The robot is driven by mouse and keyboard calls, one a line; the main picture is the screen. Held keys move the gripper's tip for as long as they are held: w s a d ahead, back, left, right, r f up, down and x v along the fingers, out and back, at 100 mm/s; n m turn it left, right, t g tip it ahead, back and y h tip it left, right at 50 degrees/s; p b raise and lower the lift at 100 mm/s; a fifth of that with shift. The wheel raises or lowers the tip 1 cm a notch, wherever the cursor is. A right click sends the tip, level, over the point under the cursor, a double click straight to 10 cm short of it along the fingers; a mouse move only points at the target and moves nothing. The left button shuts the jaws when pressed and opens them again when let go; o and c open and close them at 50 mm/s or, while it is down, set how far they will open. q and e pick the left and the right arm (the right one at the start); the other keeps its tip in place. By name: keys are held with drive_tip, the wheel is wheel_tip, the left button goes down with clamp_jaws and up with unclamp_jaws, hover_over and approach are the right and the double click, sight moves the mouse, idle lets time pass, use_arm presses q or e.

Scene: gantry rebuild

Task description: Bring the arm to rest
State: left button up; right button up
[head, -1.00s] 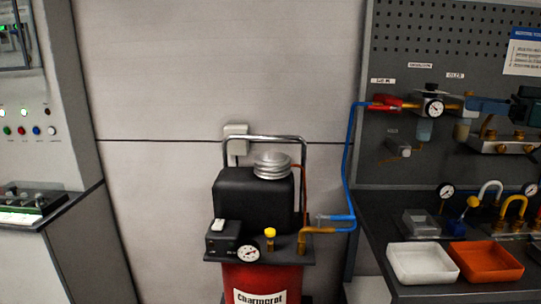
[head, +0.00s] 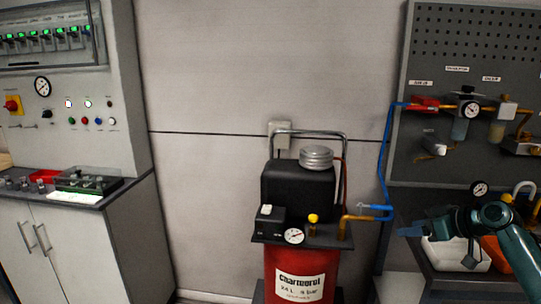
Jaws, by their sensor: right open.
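My right gripper (head: 412,231) shows at the lower right of the head view, on a teal arm that comes in from the right edge. It is open and points left, in front of the bench with the trays. I see nothing between its fingers, though they are small and dark here. It appears just left of the white tray and below the blue hose's end; I cannot tell how far it is from them in depth. My left gripper is not in view.
A red compressor (head: 297,262) stands in the middle, with a blue hose (head: 384,160) running to the pegboard panel (head: 470,45). A white tray (head: 440,262) and an orange tray (head: 497,252) are partly behind my arm. A control cabinet (head: 90,235) stands left. Bare wall lies between.

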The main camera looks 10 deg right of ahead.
drive_tip(key=s+a+f+g+h, duration=0.1)
drive_tip(key=s+a+f, duration=0.2)
drive_tip(key=a+f, duration=0.3)
drive_tip(key=s+a+f, duration=0.3)
drive_tip(key=f, duration=0.5)
drive_tip(key=s+a+f+g+h, duration=0.1)
drive_tip(key=s+a+f, duration=0.2)
drive_tip(key=a+f, duration=0.35)
drive_tip(key=s+a+f+m+t, duration=0.1)
drive_tip(key=s+a+f+t, duration=0.1)
drive_tip(key=s+a, duration=1.4)
drive_tip(key=s+f, duration=0.1)
drive_tip(key=s, duration=0.2)
drive_tip(key=shift+s+t, duration=0.2)
drive_tip(key=shift+t, duration=0.1)
drive_tip(key=shift+c, duration=0.5)
